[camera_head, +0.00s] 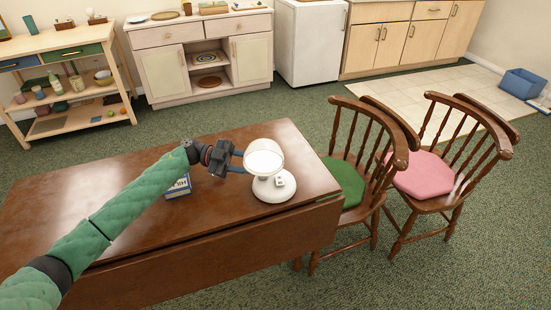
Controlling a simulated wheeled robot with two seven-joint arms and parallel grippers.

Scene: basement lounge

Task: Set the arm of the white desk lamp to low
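The white desk lamp (273,190) stands on the brown wooden table (110,215), near its right end. Its round lamp head (264,157) is low over the base and looks bright. The lamp's arm is mostly hidden behind or under the head. My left gripper (238,162) reaches in from the left, and its blue fingertips are right beside the left side of the lamp head. I cannot tell if they touch it or how far apart the fingers are. My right gripper is out of view.
A blue-and-white item (179,188) lies on the table under my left wrist, partly hidden. A chair with a green cushion (343,182) stands close to the table's right end, and one with a pink cushion (422,174) is beyond it. The table's left part is clear.

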